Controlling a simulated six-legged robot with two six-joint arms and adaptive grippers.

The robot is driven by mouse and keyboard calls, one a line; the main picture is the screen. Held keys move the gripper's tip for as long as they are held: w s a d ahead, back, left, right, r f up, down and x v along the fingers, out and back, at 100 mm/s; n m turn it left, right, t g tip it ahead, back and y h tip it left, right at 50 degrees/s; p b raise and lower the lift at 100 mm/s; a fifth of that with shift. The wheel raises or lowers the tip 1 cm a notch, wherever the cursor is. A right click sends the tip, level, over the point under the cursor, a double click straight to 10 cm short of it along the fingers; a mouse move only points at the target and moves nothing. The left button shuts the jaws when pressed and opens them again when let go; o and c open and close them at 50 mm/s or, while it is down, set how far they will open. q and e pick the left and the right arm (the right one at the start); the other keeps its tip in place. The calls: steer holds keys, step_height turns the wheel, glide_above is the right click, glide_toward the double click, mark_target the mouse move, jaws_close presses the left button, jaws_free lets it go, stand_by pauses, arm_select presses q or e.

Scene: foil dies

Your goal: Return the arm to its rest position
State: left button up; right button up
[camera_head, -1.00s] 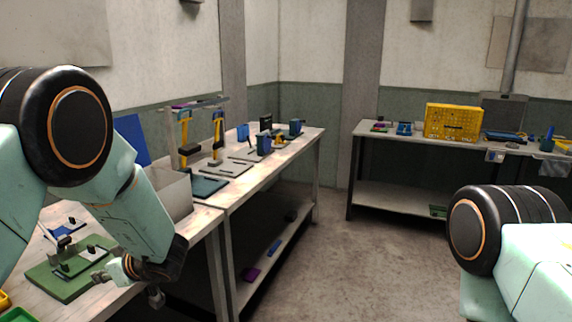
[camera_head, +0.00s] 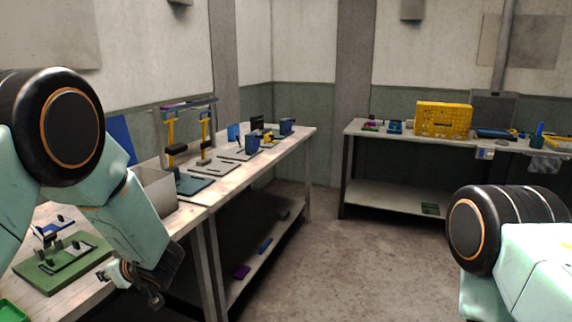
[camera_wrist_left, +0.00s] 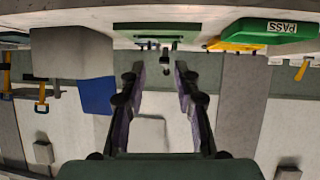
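My left arm comes in from the left in the head view. Its gripper (camera_head: 112,273) is low, beside the front edge of the left workbench (camera_head: 190,216), near a green fixture board (camera_head: 62,262). In the left wrist view the gripper (camera_wrist_left: 158,72) has its two fingers well apart, with nothing held between them. The green board (camera_wrist_left: 155,28) appears beyond the fingertips there, with a small post. My right arm shows at the right of the head view; its gripper is out of view.
A green PASS tray (camera_wrist_left: 272,30) and a yellow tray (camera_wrist_left: 235,46) lie near the green board. A grey box (camera_head: 153,190) and a blue panel (camera_head: 122,138) stand on the left bench. A yellow crate (camera_head: 443,119) sits on the far bench. The floor between benches is clear.

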arm_select(q)
steer(key=s+d+f+m+h+b, duration=0.2)
steer(key=s+d+f+m+h, duration=0.15)
steer(key=s+f, duration=0.45)
steer(key=s+d+f+m+h+b, duration=0.1)
steer(key=s+d+f+m+h, duration=0.3)
steer(key=f, duration=0.6)
steer(key=s+d+f+m+g+h+b, duration=0.1)
steer(key=s+f, duration=0.3)
steer(key=s, duration=0.5)
steer(key=s+d+f+m+g+h+b, duration=0.1)
steer(key=s+d+f+m+g+b, duration=0.1)
steer(key=s, duration=0.8)
steer(key=s+d+f+m+g+h+b, duration=0.1)
steer(key=s+d+f+g+b, duration=0.1)
steer(key=s+f, duration=0.5)
steer(key=shift+s+d+m+g, duration=0.35)
steer(key=shift+s+d+g, duration=0.25)
steer(key=shift+s+d, duration=0.45)
arm_select(e)
step_height(320, 180, down, 8)
steer(key=a, duration=0.1)
steer(key=shift+w, duration=0.2)
arm_select(q)
steer(key=shift+s+a+h, duration=0.25)
arm_select(e)
steer(key=shift+w, duration=0.1)
